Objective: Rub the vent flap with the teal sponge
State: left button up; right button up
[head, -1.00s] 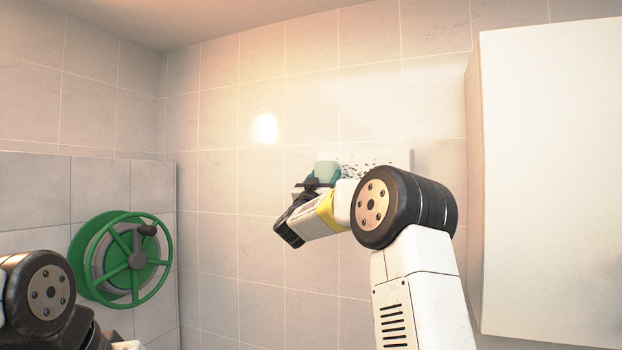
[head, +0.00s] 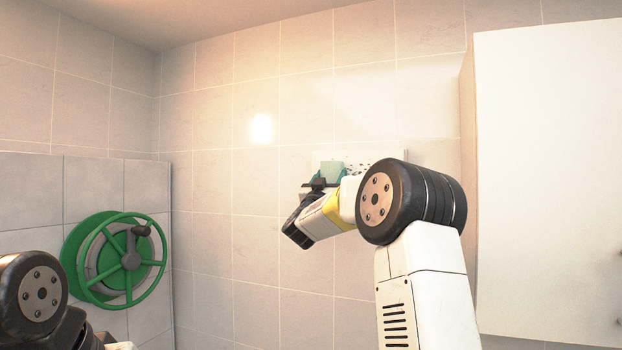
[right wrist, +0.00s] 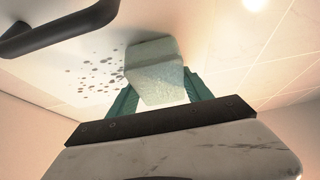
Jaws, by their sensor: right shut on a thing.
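The pale teal sponge (head: 331,171) is held in my right gripper (head: 327,180) at the wall. The right wrist view shows the sponge (right wrist: 154,72) between two dark teal fingers. The vent flap is a white panel (head: 376,158) on the tiled wall, partly hidden behind my right arm. In the right wrist view the flap (right wrist: 75,58) has dark specks beside the sponge and a dark handle (right wrist: 60,30). The sponge overlaps the flap beside the specks; I cannot tell whether it touches. My left arm shows at lower left, but its gripper is out of view.
A green wheel-shaped reel (head: 117,260) is on the low tiled wall at left. A white cabinet (head: 550,180) stands out from the wall at right, close to my right arm. The tiled wall (head: 240,250) between them is otherwise bare.

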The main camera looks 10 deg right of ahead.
aim_at(357, 170)
jog(key=shift+s+d, duration=0.6)
jog(key=shift+d, duration=0.4)
jog(key=shift+s+d, duration=0.6)
jog(key=shift+d, duration=0.4)
jog(key=shift+s+d, duration=0.6)
jog(key=shift+d, duration=0.4)
jog(key=s+d, duration=0.5)
jog(key=d, duration=0.3)
jog(key=shift+s, duration=0.2)
